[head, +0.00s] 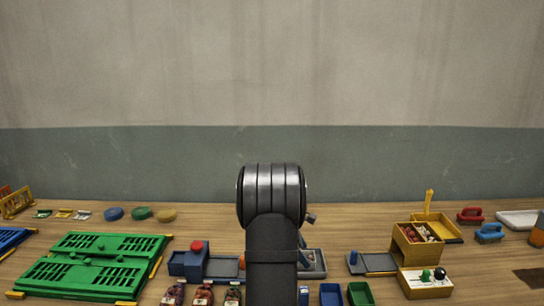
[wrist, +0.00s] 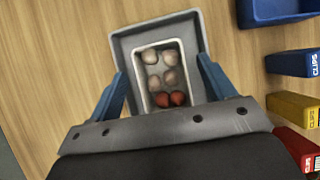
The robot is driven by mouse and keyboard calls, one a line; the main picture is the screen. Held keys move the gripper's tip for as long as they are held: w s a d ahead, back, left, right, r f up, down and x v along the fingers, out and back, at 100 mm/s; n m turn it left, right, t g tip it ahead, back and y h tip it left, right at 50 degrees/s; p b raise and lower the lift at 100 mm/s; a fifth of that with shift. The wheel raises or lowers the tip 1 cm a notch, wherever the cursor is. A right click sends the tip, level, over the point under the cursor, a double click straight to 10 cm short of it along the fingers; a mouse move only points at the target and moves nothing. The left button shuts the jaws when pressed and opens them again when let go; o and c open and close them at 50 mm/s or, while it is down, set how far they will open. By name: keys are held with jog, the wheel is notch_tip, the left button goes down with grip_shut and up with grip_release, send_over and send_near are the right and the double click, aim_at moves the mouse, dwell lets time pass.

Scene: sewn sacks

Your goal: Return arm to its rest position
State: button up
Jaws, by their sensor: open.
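My gripper (wrist: 161,66) shows in the wrist view with its two blue fingers spread wide apart and nothing between their tips that they touch. Beneath it lies a grey tray (wrist: 124,43) with a smaller white-rimmed tray (wrist: 141,74) inside it. That tray holds several pale round pieces (wrist: 150,56) and red ones (wrist: 178,98). The height of the fingers above the tray is hard to tell. In the head view my dark arm stands upright in the middle and hides the bench behind it; the gripper itself is not visible there.
Green slatted panels (head: 75,277) lie at the left. A blue box with a red knob (head: 190,262) stands left of my arm. A yellow box (head: 416,245) stands at the right. Blue and green bins (head: 359,293) sit in front. Boxes marked CLIPS (wrist: 294,63) lie right of the tray.

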jog(key=shift+f, duration=0.85)
jog(key=shift+a+f, duration=0.1)
jog(key=shift+a, duration=0.1)
jog(key=v, duration=1.1)
jog(key=x, duration=1.2)
notch_tip(320, 180, up, 5)
jog(key=shift+s+d, duration=0.1)
jog(key=shift+d, duration=0.05)
jog(key=s+d+r, duration=0.7)
jog(key=d, duration=0.2)
jog(key=w+d+r, duration=0.3)
jog(key=d+r, duration=0.1)
jog(key=d, duration=0.5)
jog(key=w+d+r, duration=0.3)
jog(key=w+d, duration=0.1)
jog(key=d, duration=0.4)
jog(key=f, duration=1.2)
jog(key=shift+s, duration=0.25)
jog(key=shift+f, duration=0.7)
